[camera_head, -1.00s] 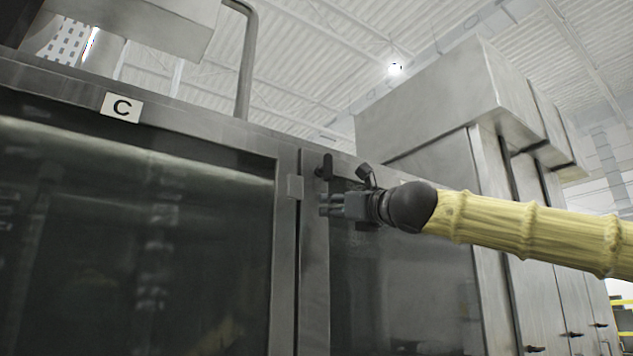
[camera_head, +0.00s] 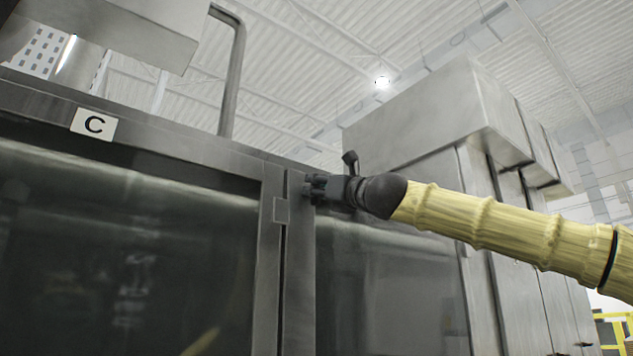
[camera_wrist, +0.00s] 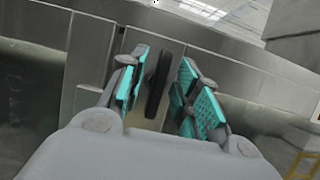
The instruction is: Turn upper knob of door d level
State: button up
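The upper knob (camera_wrist: 158,82) is a dark, elongated handle on the metal door frame. In the wrist view it stands close to upright, tilted slightly. My gripper (camera_wrist: 162,84) is open, with one teal-padded finger on each side of the knob; I cannot tell whether either pad touches it. In the head view my gripper (camera_head: 318,190) is at the top of the door post and hides the knob. The dark glass door (camera_head: 370,285) right of the post shows no readable letter.
A door with a "C" label (camera_head: 93,124) lies left of the post (camera_head: 299,270). A small hinge-like plate (camera_head: 281,210) sits on the frame beside it. Tall grey cabinets (camera_head: 430,130) stand to the right, behind my arm. A bent pipe (camera_head: 232,75) rises above the frame.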

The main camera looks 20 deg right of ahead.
jog(key=shift+x, duration=0.75)
jog(key=shift+f, duration=0.1)
jog(key=shift+d, duration=0.1)
jog(key=shift+c, duration=0.2)
grip_shut()
